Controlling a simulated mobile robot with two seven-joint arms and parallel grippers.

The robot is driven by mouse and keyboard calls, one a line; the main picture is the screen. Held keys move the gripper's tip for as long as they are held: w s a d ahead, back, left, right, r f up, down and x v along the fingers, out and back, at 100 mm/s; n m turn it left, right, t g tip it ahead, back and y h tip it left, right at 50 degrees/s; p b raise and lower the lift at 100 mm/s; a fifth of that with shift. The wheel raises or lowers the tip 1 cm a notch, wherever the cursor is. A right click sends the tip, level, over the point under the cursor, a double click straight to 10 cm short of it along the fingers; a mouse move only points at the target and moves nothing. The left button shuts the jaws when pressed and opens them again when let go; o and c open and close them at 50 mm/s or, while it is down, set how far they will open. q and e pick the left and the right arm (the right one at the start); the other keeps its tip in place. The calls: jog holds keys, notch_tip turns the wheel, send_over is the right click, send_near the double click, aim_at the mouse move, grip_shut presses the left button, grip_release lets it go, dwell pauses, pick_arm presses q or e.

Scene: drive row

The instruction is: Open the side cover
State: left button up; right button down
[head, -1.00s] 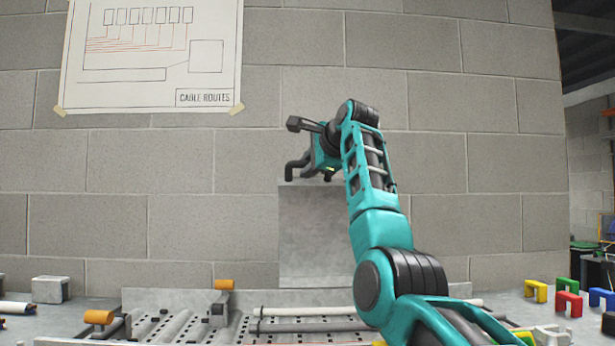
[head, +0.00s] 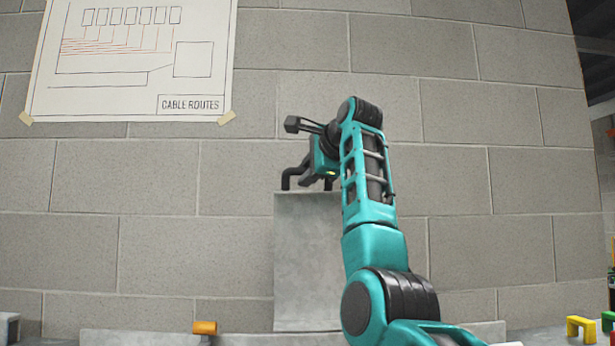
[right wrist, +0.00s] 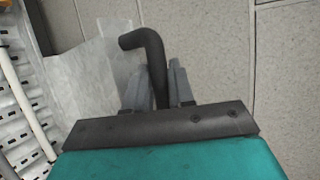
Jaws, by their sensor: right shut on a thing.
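The side cover (head: 306,265) is a flat grey panel standing upright in front of the block wall in the head view. A black bent handle (head: 292,175) rises at its top edge. My right gripper (head: 312,172) is at this handle, and its fingers are mostly hidden by its own teal body. In the right wrist view the grey fingers (right wrist: 158,88) are shut on the black handle (right wrist: 150,48), which sticks out past them. The pale grey cover (right wrist: 95,75) lies beyond, to the left. My left gripper is not in view.
A cable routes poster (head: 130,70) is taped to the wall. An orange-topped post (head: 204,328) and a yellow clip (head: 580,326) show low in the head view. In the right wrist view a white slotted rack (right wrist: 20,110) with pale rods lies at left.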

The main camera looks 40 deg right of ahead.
jog(key=shift+w, duration=0.1)
dwell(0.4)
jog(key=c, duration=1.3)
grip_release()
jog(key=shift+d, duration=0.1)
jog(key=shift+c, duration=0.2)
jog(key=b+v, duration=0.2)
jog(key=v, duration=1.1)
jog(key=shift+b, duration=0.35)
jog(key=shift+f, duration=0.1)
